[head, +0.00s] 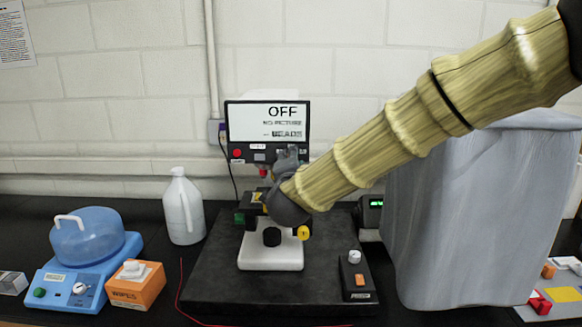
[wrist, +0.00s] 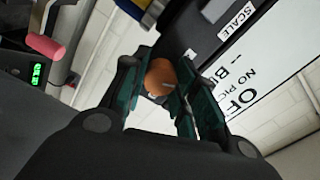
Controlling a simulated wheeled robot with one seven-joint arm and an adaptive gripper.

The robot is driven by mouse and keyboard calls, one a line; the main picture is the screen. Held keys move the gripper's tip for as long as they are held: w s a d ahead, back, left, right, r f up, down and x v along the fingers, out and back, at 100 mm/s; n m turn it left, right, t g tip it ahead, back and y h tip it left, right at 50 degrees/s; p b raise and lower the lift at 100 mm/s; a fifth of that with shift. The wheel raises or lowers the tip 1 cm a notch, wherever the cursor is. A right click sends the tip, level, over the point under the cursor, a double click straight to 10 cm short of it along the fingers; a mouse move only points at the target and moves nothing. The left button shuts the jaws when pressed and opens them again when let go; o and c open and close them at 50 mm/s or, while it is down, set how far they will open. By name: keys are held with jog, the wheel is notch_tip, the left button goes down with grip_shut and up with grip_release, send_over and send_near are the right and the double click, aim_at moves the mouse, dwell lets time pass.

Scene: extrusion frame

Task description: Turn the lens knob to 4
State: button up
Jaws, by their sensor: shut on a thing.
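A round orange-brown knob (wrist: 158,76) with a pale pointer line sits between the fingertips in the wrist view. I take it to be the lens knob; its number marks cannot be read. My gripper (wrist: 160,84) has dark green fingers on either side of the knob and is shut on it. In the head view a white-based microscope (head: 270,258) stands on a black board, and my wrist covers its middle, hiding the knob and fingertips. The screen (head: 268,122) above it reads OFF, with smaller text about no picture.
A blue device (head: 84,262), an orange wipes box (head: 137,287) and a white jug (head: 184,208) stand left of the black board (head: 215,290). A small control box (head: 356,277) is on the board's right. A large grey-covered bulk (head: 450,220) stands close on the right.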

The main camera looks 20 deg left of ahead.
jog(key=shift+f+n+b, duration=0.1)
jog(key=shift+n+b, duration=0.55)
jog(key=shift+n, duration=2.85)
